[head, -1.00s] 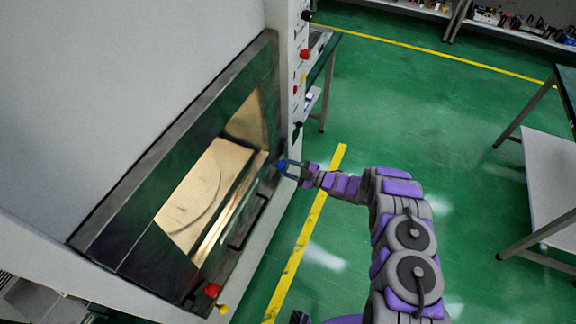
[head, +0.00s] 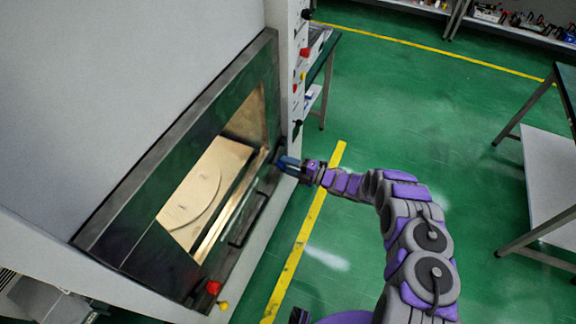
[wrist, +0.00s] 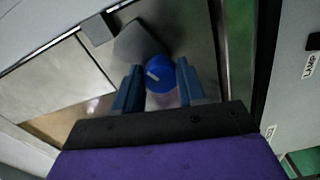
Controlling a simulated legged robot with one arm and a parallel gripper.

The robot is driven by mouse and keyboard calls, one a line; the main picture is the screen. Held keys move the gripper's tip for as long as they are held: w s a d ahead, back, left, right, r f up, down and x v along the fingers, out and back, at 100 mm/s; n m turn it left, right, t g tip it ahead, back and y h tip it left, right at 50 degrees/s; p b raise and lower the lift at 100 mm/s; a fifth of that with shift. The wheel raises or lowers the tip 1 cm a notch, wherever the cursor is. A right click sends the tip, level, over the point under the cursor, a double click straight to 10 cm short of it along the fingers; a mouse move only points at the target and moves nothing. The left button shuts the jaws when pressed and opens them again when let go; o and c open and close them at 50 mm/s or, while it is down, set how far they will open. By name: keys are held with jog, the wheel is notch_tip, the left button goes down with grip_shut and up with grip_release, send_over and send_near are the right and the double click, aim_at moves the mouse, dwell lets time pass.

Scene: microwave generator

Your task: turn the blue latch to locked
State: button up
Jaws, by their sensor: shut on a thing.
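The blue latch (wrist: 160,76) is a round blue knob with a pale mark on its face, seen in the wrist view. It sits on the metal front of the microwave generator, beside a dark grey angular piece (wrist: 142,42). My gripper (wrist: 159,82) has a blue-grey finger on each side of the latch and is shut on it. In the head view my gripper (head: 283,162) meets the right side of the microwave door (head: 130,225), and its fingers largely hide the latch. The door appears closed, with a lit chamber behind its window.
A red knob (head: 213,287) and a yellow knob (head: 223,306) stick out at the lower front. A table (head: 545,175) stands at the right. The green floor between is clear.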

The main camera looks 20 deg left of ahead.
jog(key=shift+s+f, duration=0.15)
jog(key=shift+f, duration=0.1)
dwell(0.3)
jog(key=o, duration=0.8)
jog(key=shift+o, duration=1.4)
jog(key=shift+r, duration=0.15)
jog(key=s+d, duration=0.1)
jog(key=d, duration=1.6)
jog(key=shift+d, duration=0.2)
